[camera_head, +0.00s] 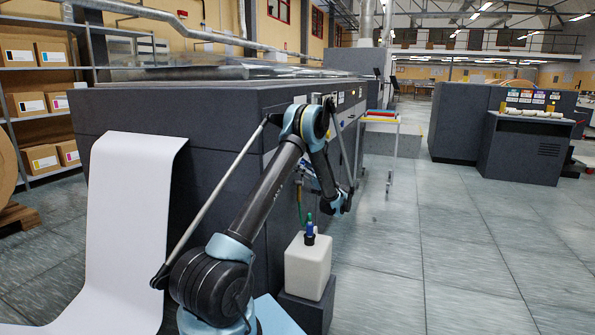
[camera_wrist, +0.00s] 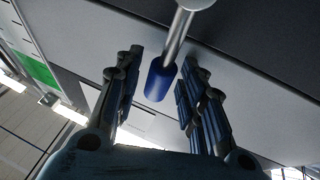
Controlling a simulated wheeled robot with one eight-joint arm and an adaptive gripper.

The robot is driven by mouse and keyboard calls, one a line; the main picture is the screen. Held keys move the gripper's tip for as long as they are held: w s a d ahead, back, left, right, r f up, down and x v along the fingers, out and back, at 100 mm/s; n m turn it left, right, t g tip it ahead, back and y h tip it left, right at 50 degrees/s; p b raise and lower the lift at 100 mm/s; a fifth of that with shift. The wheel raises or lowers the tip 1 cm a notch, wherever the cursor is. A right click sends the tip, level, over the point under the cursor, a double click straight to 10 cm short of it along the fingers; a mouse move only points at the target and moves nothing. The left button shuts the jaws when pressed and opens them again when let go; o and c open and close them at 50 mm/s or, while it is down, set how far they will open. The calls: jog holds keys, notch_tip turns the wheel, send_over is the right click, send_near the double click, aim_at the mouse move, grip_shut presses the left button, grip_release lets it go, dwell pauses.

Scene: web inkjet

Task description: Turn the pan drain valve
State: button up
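The drain valve's lever shows in the wrist view as a bright metal rod with a blue sleeve (camera_wrist: 159,82) on its end. The rod comes down from a round metal end at the top edge. My gripper (camera_wrist: 163,62) is open, with one dark finger on each side of the blue sleeve. A gap shows on both sides, wider on the left, and the sleeve does not look clamped. In the head view my gripper (camera_head: 318,186) is low at the dark machine's side. My arm hides most of the valve there.
The dark grey machine (camera_head: 220,130) stands close to my arm. A white jug (camera_head: 308,265) with a blue and green top stands on a dark block below my gripper. White paper (camera_head: 128,220) hangs at left. The tiled floor at right is clear.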

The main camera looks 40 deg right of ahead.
jog(key=shift+s+f, duration=0.1)
jog(key=shift+s, duration=0.05)
jog(key=v, duration=1.1)
jog(key=shift+s+d+f, duration=0.15)
jog(key=shift+s, duration=0.1)
dwell(0.3)
